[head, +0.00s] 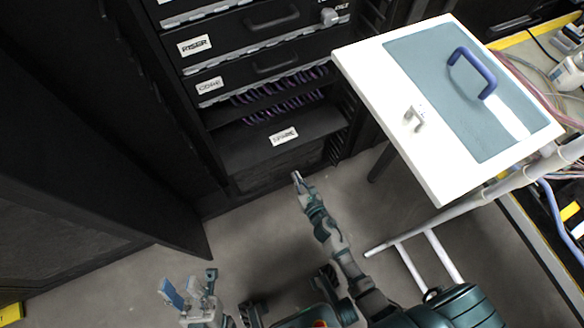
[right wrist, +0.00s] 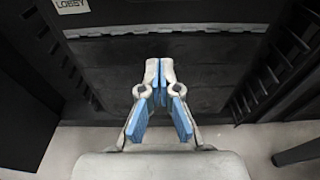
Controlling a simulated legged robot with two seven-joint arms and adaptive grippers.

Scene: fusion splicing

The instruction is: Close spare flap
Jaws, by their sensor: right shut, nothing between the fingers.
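The spare flap (head: 245,145) is a dark panel with a white label, low on the rack in the head view. It looks tilted down and outward, with purple cables (head: 285,100) exposed above it. My right gripper (head: 297,177) is in front of the rack, just below and right of the label; I cannot tell whether it touches anything. In the right wrist view its fingertips (right wrist: 158,68) meet with nothing between them, before dark rack panels. My left gripper (head: 189,284) is open and empty, low at the left, away from the rack.
The riser flap (head: 225,40) and core flap (head: 235,77) sit above, both looking shut. A white cabinet lid (head: 435,165) with a blue handle juts out at the right. A dark rack door (head: 100,190) stands at the left. Grey floor (head: 240,235) is clear between.

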